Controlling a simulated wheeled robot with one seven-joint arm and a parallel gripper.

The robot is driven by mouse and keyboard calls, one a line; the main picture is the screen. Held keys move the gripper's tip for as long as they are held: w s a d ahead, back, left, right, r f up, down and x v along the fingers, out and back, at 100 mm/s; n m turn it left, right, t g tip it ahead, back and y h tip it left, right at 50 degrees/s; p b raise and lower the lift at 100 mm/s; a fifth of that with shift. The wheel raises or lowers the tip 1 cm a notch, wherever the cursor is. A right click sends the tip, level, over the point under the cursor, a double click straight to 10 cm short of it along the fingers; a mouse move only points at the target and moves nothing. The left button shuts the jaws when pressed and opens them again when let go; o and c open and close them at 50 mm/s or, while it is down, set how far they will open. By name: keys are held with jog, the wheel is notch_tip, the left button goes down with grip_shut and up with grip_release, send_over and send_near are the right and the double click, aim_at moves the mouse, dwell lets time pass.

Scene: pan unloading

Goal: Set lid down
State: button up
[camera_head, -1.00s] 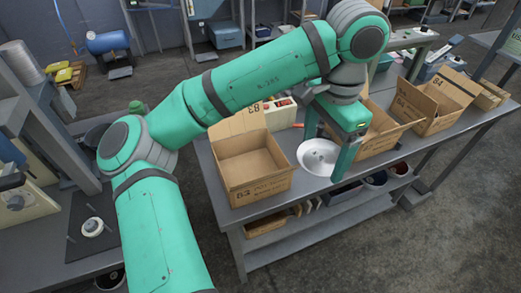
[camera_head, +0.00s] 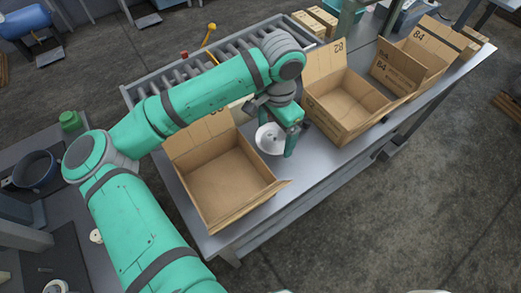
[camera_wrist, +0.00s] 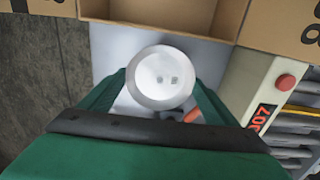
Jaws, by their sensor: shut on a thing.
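The lid (camera_head: 268,140) is a round white disc with a small fitting at its middle. My gripper (camera_head: 285,143) is shut on it, over the grey table (camera_head: 262,213) in the gap between two open cardboard boxes. In the wrist view the lid (camera_wrist: 162,80) sits between the two green fingers of my gripper (camera_wrist: 160,92), its face with two small dark marks towards the camera. I cannot tell whether the lid touches the table.
An open box (camera_head: 220,185) stands left of the lid and another (camera_head: 345,100) right of it. A third box (camera_head: 415,60) is farther right. A dark pan (camera_head: 36,168) is on the left bench. A panel with a red button (camera_wrist: 285,82) is beside my gripper.

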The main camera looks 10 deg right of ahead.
aim_at(277, 143)
jog(key=shift+s+f, duration=0.15)
jog(key=shift+f, duration=0.5)
jog(key=shift+s+f, duration=0.15)
jog(key=shift+f, duration=0.45)
jog(key=shift+s+d+f, duration=0.15)
jog(key=shift+d+f, duration=0.05)
jog(key=shift+f, duration=0.3)
notch_tip(277, 143, down, 3)
jog(key=shift+a, duration=0.1)
jog(key=shift+f, duration=0.1)
jog(key=o, duration=1)
jog(key=shift+f, duration=0.15)
jog(key=shift+o, duration=0.2)
